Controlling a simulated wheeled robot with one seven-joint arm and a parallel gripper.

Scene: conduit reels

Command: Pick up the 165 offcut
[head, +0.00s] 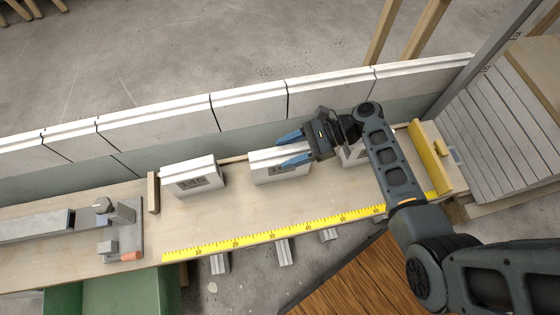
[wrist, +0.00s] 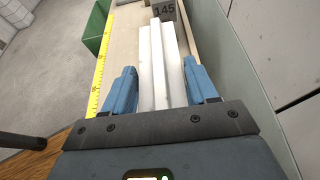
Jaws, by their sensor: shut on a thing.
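A white block with a dark label on its front (head: 265,175) stands in the middle of a row of three on the wooden bench; its label is too small to read surely. My gripper (head: 281,151) reaches over it from the right, with one blue finger on each long side. In the wrist view the fingers are shut on this white block (wrist: 155,65), which has a stepped, ridged top. Its label is hidden there. In the head view it appears to be on or very near the bench; I cannot tell which.
A block labelled 145 (wrist: 165,10) stands beyond, at the left in the head view (head: 192,178). A third block (head: 355,153) is partly hidden by my gripper. A yellow ruler (head: 270,232) runs along the bench front. A pale block wall (head: 160,132) stands behind. A yellow stop (head: 430,158) is at right.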

